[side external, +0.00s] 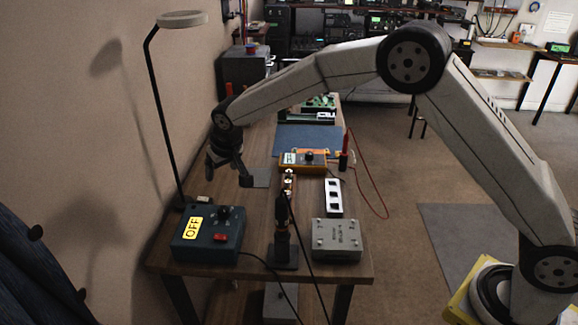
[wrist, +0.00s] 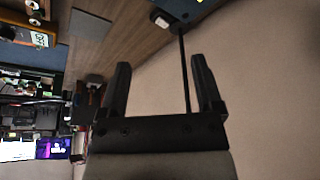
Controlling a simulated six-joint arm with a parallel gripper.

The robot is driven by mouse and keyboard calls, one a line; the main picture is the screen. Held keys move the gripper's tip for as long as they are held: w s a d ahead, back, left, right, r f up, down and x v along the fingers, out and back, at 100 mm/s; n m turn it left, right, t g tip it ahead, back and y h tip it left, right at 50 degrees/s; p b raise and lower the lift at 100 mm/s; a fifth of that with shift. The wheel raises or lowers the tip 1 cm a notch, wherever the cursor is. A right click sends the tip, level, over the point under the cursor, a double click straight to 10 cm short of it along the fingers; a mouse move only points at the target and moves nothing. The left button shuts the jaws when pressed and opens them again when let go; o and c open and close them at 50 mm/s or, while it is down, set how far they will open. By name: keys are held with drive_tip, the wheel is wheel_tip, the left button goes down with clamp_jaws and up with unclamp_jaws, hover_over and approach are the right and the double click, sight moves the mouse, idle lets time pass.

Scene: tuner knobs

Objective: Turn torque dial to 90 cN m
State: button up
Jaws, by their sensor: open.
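A dark blue control box (side external: 207,250) stands at the near left of the bench in the side view. A blue corner, apparently the box, shows at the top (wrist: 187,10).
A lamp pole (side external: 163,110) rises by the wall, close left of my gripper. A black screwdriver-like tool in a stand (side external: 283,225), a grey box (side external: 336,240) and an orange meter (side external: 303,167) stand to the right. A cable runs from the blue box.

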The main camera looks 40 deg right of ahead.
approach(223, 209)
drive_tip(key=f, duration=0.1)
drive_tip(key=shift+w+f, duration=0.25)
drive_tip(key=shift+f, duration=0.05)
drive_tip(key=shift+x, duration=3.85)
drive_tip(key=shift+c, duration=0.3)
clamp_jaws()
